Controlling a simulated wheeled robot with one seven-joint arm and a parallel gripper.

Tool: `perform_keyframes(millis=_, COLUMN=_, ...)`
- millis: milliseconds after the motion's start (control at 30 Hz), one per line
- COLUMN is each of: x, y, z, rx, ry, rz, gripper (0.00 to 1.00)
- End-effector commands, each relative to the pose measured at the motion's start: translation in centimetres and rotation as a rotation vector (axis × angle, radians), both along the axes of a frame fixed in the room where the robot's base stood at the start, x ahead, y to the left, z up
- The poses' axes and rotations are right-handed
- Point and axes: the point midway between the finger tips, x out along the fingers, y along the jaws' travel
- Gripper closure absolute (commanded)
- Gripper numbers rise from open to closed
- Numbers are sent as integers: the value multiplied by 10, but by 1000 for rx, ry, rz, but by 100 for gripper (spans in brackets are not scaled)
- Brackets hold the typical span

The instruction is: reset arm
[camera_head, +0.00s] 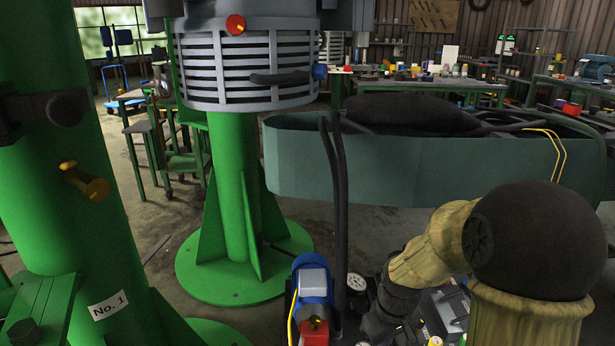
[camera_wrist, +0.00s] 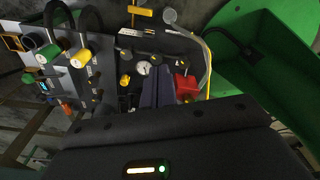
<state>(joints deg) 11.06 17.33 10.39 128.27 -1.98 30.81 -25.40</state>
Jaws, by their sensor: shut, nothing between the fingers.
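My arm is bent at the lower right of the head view, and its forearm slopes down and left toward the machine's lower part. My gripper (camera_wrist: 158,80) shows in the wrist view as two dark fingers close together beyond the dark wrist body. It is shut and empty. It points at a dark panel with a round white gauge (camera_wrist: 143,68) and a red block (camera_wrist: 186,87). Distance from the fingertips to the panel is hard to tell. In the head view the fingers cannot be made out.
A teal belt housing (camera_head: 400,165) spans above the forearm. A green column (camera_head: 236,180) carries a grey slatted drum (camera_head: 245,68). A blue motor (camera_head: 312,282) and a gauge (camera_head: 356,282) sit low, left of the forearm. A thick green post (camera_head: 50,190) stands left. Workbenches are behind.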

Motion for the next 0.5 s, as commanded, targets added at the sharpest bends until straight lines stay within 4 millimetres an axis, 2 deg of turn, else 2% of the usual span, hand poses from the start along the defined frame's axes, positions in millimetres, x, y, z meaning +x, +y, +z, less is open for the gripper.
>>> perform_keyframes(millis=33, x=-13, y=2, z=10, rx=-8, ry=-23, rz=-53, gripper=100)
perform_keyframes(millis=200, x=-46, y=5, z=25, rx=-4, ry=-82, rz=-233, gripper=100)
perform_keyframes(millis=500, x=-88, y=7, z=41, rx=37, ry=-158, rz=-459, gripper=100)
